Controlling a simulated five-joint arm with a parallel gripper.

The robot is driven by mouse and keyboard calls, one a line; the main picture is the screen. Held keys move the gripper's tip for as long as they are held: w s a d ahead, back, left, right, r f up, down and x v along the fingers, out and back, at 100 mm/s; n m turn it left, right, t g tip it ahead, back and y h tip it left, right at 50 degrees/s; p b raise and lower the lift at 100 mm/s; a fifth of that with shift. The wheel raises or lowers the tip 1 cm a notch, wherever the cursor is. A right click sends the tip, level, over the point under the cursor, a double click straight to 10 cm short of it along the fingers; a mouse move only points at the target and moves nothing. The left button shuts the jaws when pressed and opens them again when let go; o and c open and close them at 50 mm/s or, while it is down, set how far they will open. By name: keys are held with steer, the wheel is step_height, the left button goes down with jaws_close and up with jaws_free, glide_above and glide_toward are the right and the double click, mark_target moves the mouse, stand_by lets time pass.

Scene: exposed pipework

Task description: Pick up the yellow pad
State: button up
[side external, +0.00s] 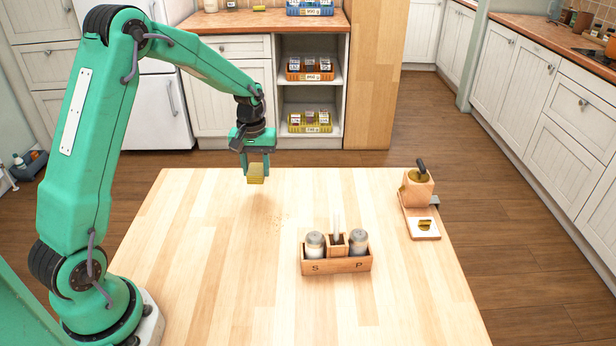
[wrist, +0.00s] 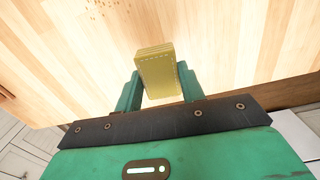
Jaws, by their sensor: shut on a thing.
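The yellow pad (side external: 255,173) is a small yellow block held between the fingers of my gripper (side external: 256,166), above the far part of the wooden table. In the wrist view the pad (wrist: 157,73) sits between the two green fingers of my gripper (wrist: 160,88), with light stitch-like marks along its edges. My gripper is shut on it. The pad looks lifted clear of the tabletop.
On the wooden table (side external: 200,260) stands a wooden caddy (side external: 336,265) with two shakers marked S and P. At the right edge is a wooden holder (side external: 417,190) on a small board. Crumbs (side external: 280,219) lie mid-table. The left front tabletop is clear.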

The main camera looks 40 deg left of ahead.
steer(key=s+d+r, duration=0.1)
steer(key=d+r, duration=0.4)
steer(key=d, duration=0.3)
steer(key=shift+s+d, duration=0.2)
steer(key=shift+s, duration=0.1)
steer(key=shift+o, duration=1.3)
steer(key=shift+c, duration=0.9)
steer(key=f, duration=0.1)
steer(key=w+f, duration=0.1)
steer(key=f, duration=0.1)
steer(key=shift+w+a, duration=0.2)
steer(key=shift+a, duration=0.15)
steer(key=shift+f, duration=0.1)
